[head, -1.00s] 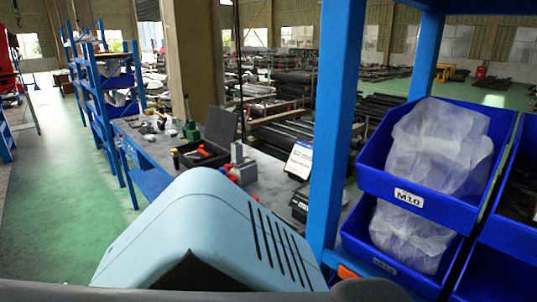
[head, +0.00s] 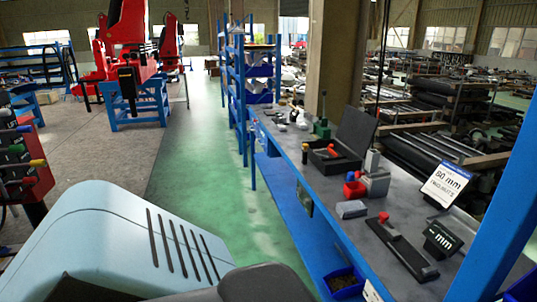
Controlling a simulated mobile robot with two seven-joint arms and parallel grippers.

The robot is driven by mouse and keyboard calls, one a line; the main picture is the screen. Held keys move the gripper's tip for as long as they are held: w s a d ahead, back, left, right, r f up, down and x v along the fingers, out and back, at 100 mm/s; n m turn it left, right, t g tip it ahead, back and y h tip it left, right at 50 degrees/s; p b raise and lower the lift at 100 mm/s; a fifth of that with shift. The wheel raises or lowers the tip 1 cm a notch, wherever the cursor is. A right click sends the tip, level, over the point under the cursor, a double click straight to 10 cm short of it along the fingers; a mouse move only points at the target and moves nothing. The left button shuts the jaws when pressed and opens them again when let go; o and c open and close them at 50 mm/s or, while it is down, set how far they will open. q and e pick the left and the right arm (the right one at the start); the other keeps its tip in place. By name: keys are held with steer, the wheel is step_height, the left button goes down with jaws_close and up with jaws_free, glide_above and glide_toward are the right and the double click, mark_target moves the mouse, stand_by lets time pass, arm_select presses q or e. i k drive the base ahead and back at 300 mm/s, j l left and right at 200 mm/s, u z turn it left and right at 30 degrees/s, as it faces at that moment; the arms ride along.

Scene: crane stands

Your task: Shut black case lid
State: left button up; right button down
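The black case (head: 322,166) sits on the grey top of the blue workbench, right of centre in the head view. Its lid (head: 356,129) stands open, raised at the back right side of the case. An orange-red handled item (head: 332,150) shows inside the case. Neither of my grippers is in view.
A blue shelf post (head: 505,205) stands at the right. Green floor (head: 205,170) is clear left of the bench.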

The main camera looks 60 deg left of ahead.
mark_target(357, 129)
steer(key=j+u, duration=0.1)
steer(key=u, duration=1.45)
steer(key=z, duration=0.75)
steer(key=i+j+z, duration=0.1)
steer(key=j+z, duration=1)
steer(key=j, duration=0.2)
steer(key=k+j+z, duration=0.2)
steer(key=j, duration=0.15)
steer(key=k+j, duration=0.1)
steer(key=j, duration=0.5)
steer(key=j+z, duration=0.1)
steer(key=j, duration=0.5)
steer(key=k+j, duration=0.15)
steer(key=j, duration=0.45)
steer(key=i, duration=0.2)
steer(key=z, duration=0.05)
